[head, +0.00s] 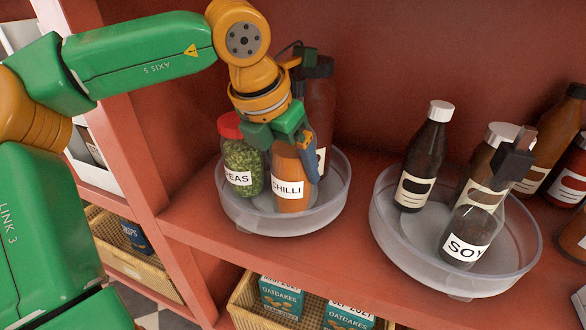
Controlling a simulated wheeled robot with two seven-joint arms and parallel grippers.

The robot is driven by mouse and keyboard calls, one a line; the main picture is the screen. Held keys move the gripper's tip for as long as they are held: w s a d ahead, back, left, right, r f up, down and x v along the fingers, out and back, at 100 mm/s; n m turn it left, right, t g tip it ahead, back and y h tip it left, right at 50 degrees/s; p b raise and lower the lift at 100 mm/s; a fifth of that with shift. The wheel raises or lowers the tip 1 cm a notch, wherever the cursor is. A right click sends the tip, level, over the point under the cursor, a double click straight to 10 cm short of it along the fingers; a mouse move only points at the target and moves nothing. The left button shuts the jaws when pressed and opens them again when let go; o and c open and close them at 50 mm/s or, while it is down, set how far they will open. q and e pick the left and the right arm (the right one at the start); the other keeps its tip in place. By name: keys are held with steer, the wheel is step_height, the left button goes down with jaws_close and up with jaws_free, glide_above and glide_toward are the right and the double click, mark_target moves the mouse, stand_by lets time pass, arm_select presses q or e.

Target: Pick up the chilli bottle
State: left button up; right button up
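The chilli bottle (293,188), orange-brown with a white CHILLI label, stands upright in the left clear round tray (262,226). My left gripper (286,146) reaches down over the bottle's upper part, with a green part at its upper left and a blue part along its right side. The gripper hides the bottle's neck and cap. I cannot tell whether the fingers press on the glass. My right gripper is not in view.
A red-capped peas jar (242,168) stands close to the left of the chilli bottle, and a dark bottle (320,105) stands behind it. A second clear tray (470,284) to the right holds several bottles, including soy (466,238). The shelf upright (128,140) is at left.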

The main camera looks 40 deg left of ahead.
arm_select(q)
steer(key=c, duration=0.7)
jaws_close()
steer(key=shift+w+a+r, duration=0.1)
